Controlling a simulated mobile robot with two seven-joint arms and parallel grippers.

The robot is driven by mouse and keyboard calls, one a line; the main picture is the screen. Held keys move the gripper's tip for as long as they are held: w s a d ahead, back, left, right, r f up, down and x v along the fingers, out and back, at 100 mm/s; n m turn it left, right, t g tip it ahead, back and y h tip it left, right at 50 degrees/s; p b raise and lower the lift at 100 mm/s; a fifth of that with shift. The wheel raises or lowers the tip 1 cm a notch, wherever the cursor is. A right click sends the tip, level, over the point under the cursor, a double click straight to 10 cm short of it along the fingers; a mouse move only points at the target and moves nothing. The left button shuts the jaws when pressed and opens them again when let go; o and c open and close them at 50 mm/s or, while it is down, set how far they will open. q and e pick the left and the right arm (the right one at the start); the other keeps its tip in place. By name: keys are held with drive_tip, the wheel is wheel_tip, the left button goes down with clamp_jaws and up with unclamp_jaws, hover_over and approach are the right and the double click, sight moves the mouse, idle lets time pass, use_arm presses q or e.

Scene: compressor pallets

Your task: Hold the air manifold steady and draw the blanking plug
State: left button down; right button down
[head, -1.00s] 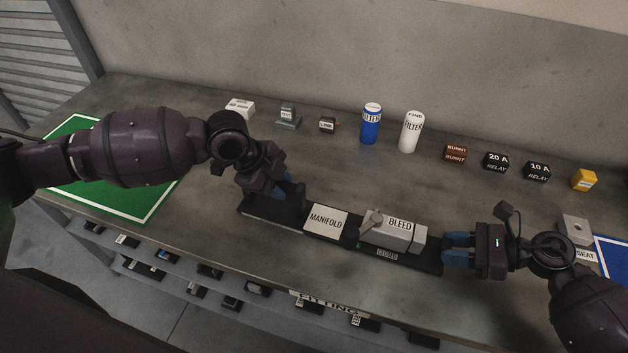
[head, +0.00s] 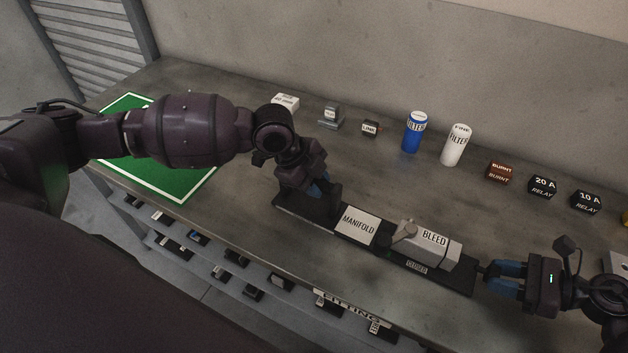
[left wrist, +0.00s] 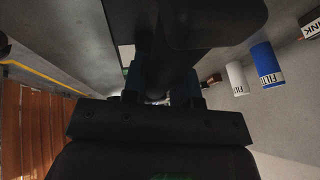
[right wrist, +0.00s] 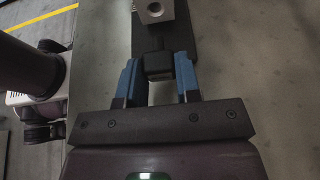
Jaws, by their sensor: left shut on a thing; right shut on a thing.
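The air manifold (head: 357,226) is a long dark bar on the bench, with a white MANIFOLD label, a grey BLEED valve block (head: 432,240) and a CLOSED tag on its front. My left gripper (head: 321,189) is shut on the upright part at its left end; the left wrist view shows dark body between the blue fingers. My right gripper (head: 492,277) is at the right end, shut on the blanking plug, a small black block (right wrist: 158,67) between its blue fingers. A narrow neck runs from the plug towards the manifold; I cannot tell whether it is clear of it.
Along the back stand a blue filter (head: 414,132), a white filter (head: 456,145), a brown BURNT relay (head: 499,172), two black relays (head: 542,186) and small labelled parts. A green mat (head: 180,188) lies left. A shelf with small parts runs below the front edge.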

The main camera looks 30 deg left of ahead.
use_arm(q)
drive_tip(key=shift+s+f, duration=0.2)
drive_tip(key=shift+f, duration=0.25)
use_arm(e)
drive_tip(key=shift+f, duration=0.15)
use_arm(q)
drive_tip(key=c, duration=1.2)
unclamp_jaws()
drive_tip(key=o, duration=0.4)
drive_tip(key=shift+w+r, duration=0.1)
drive_tip(key=shift+w, duration=0.05)
drive_tip(key=shift+r, duration=0.15)
drive_tip(key=shift+a+r, duration=0.1)
drive_tip(key=shift+r, duration=0.15)
drive_tip(key=v, duration=1.1)
drive_tip(key=shift+a+r, duration=0.1)
drive_tip(key=shift+r, duration=0.1)
